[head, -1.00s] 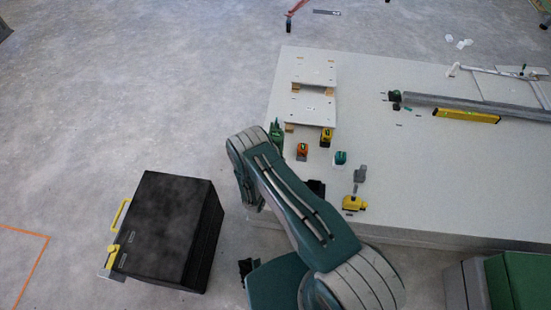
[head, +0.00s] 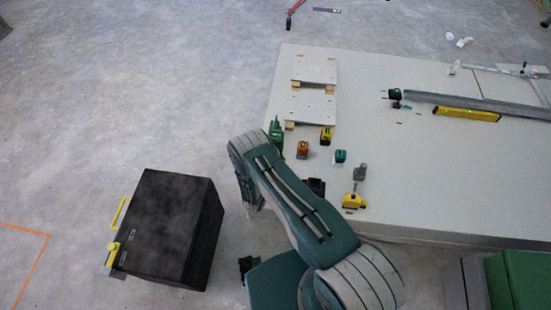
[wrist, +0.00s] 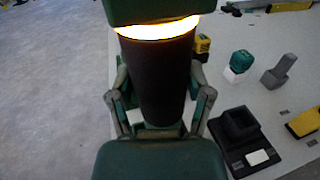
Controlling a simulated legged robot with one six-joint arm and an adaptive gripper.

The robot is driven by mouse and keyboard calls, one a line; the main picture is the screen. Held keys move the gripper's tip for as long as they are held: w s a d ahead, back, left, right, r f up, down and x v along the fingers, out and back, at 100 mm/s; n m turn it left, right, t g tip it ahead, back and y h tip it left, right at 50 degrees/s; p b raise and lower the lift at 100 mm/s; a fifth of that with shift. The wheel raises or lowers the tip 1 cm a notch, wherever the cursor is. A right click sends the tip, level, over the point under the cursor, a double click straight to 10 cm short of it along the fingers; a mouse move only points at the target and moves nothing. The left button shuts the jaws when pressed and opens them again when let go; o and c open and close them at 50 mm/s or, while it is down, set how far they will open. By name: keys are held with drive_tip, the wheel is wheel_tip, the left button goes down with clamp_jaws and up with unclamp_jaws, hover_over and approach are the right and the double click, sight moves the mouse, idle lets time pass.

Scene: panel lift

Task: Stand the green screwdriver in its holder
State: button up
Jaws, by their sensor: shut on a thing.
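The green screwdriver (wrist: 157,75) fills the middle of the wrist view: a thick dark grip, a bright glowing band and a green upper part cut off by the frame. My gripper (wrist: 157,90) is shut around the grip, one finger on each side. In the head view the screwdriver's green part (head: 276,132) shows beside my arm, by the table's left edge; my arm hides the gripper there. The holder (wrist: 238,124), a black block with a raised square socket and a white label, is right of the screwdriver. In the head view the holder (head: 316,187) is partly behind my arm.
An orange tool (head: 302,149), a yellow one (head: 327,136), a teal one (head: 340,156), a grey one (head: 360,172) and a yellow one (head: 353,201) are near the holder. Raised boards (head: 313,105) stand behind. A black box (head: 165,228) is on the floor at left.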

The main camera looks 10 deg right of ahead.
drive_tip(key=shift+f, duration=0.8)
idle(0.7)
drive_tip(key=o, duration=1.3)
drive_tip(key=shift+o, duration=0.2)
drive_tip(key=shift+f, duration=0.1)
drive_tip(key=shift+v, duration=1.55)
drive_tip(key=v, duration=0.9)
drive_tip(key=shift+f, duration=0.15)
idle(0.5)
